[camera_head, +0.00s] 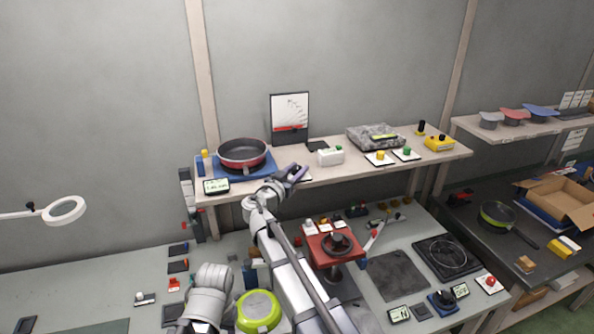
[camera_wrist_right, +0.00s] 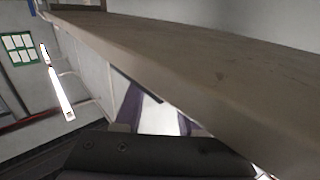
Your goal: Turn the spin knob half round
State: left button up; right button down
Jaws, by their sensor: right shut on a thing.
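My right gripper (camera_head: 296,173) reaches up to the front edge of the shelf, over a small white plate (camera_head: 306,176). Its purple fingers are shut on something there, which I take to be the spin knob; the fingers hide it. In the right wrist view the gripper (camera_wrist_right: 158,122) has its purple fingers either side of a pale patch, close by the shelf edge, and no knob shape can be made out. My left gripper is not in view.
The shelf (camera_head: 440,153) carries a red pan (camera_head: 243,153) on a blue base at left, a white box (camera_head: 330,156), and plates with a yellow button (camera_head: 380,155) and a green button (camera_head: 407,150). Below stand a red fixture (camera_head: 318,250) and a green pan (camera_head: 259,311).

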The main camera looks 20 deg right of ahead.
jog(key=c, duration=0.5)
grip_release()
jog(key=v, duration=0.7)
jog(key=shift+s+a, duration=0.3)
jog(key=shift+s, duration=0.05)
